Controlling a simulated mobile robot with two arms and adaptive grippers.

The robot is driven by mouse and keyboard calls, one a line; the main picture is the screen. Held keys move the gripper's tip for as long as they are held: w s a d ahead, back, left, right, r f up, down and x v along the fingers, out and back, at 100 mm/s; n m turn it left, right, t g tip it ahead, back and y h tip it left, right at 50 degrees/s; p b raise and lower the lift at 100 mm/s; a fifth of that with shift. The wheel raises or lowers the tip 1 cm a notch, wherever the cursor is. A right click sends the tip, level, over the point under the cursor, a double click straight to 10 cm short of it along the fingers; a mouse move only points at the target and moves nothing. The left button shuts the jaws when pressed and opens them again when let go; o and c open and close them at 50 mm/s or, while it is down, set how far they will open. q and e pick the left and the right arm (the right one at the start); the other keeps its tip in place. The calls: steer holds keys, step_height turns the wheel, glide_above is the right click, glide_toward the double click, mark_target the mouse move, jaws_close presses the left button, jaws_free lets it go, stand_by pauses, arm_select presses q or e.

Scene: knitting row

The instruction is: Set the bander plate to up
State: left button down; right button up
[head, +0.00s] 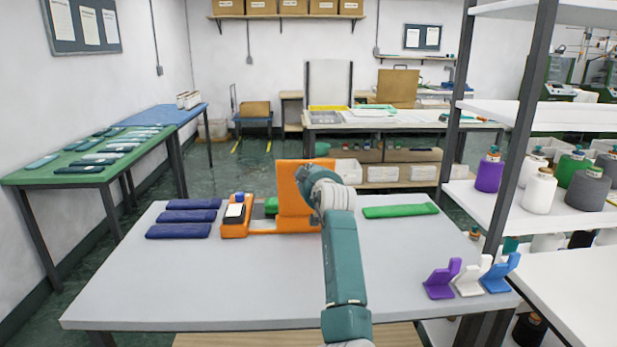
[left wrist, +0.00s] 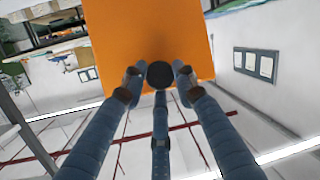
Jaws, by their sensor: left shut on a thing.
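The orange bander (head: 262,226) stands on the grey table. Its orange plate (head: 290,190) stands upright at its right end. The plate also fills the upper middle of the left wrist view (left wrist: 140,30). A round black knob (left wrist: 160,74) sits at the plate's lower edge there. My left gripper (left wrist: 160,82) has its fingers closed around this knob. In the head view my teal arm reaches up to the plate, and the wrist hides the fingers and part of the plate. My right gripper is not in view.
Several dark blue bundles (head: 182,217) lie left of the bander. A green bundle (head: 400,211) lies to its right. Purple, white and blue stands (head: 468,279) are at the table's right edge, beside a shelf with yarn cones (head: 541,190). The table's front left is clear.

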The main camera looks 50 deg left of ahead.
arm_select(q)
step_height(320, 180, down, 3)
steer(key=shift+d+r, duration=0.1)
steer(key=shift+r, duration=0.1)
steer(key=c, duration=1.3)
jaws_free()
steer(key=shift+s, duration=0.1)
steer(key=shift+c, duration=0.2)
steer(key=shift+r, duration=0.1)
steer(key=r+v, duration=0.1)
steer(key=v, duration=1.1)
